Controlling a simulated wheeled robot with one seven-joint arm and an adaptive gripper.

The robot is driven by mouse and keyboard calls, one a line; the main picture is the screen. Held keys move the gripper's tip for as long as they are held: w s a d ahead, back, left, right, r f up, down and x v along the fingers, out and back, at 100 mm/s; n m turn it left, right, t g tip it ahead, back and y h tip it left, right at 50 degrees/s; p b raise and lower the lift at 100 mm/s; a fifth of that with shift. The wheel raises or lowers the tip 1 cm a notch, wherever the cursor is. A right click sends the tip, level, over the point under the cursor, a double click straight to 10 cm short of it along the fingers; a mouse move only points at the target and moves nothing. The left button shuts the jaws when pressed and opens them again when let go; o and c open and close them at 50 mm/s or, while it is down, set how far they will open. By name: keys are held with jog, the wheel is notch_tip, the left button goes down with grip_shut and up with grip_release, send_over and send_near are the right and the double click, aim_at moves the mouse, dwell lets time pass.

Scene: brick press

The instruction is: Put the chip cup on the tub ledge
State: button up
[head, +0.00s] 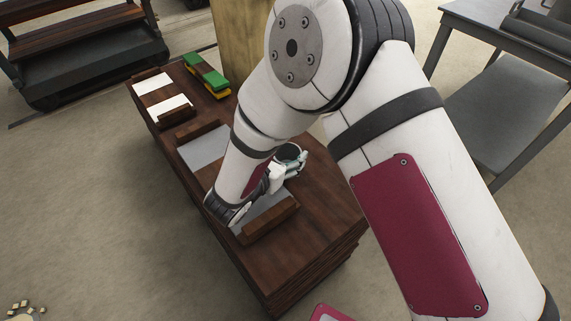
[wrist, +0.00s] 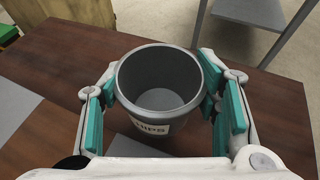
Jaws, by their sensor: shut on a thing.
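The chip cup (wrist: 155,133) is a grey, open-topped, round cup with a white label on its front; the wrist view looks down into it, and it is empty. My gripper (wrist: 160,95) is shut on it, with teal pads at its left and right sides. In the head view the cup (head: 291,152) shows beyond my gripper (head: 287,166), over the right side of the dark wooden bench. Whether its base touches the bench is hidden. I cannot make out which surface is the tub ledge.
The wooden bench (head: 327,207) carries grey plates (head: 203,147), white plates, brown wooden blocks (head: 270,220) and a green and yellow stack (head: 205,72). A grey table (head: 500,110) stands at right and a dark shelved rack (head: 85,60) at upper left. Small pale blocks lie on the floor at lower left.

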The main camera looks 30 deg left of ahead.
aim_at(292, 160)
jog(key=shift+f+b, duration=0.35)
jog(key=shift+f, duration=1.3)
jog(key=shift+f, duration=0.25)
jog(key=o, duration=1.3)
jog(key=shift+r, duration=0.2)
jog(key=shift+s+r, duration=0.2)
jog(key=shift+s, duration=0.05)
jog(key=p+v, duration=0.1)
jog(key=v, duration=1)
jog(key=shift+s+p, duration=0.2)
jog(key=shift+p, duration=0.2)
jog(key=shift+r, duration=0.1)
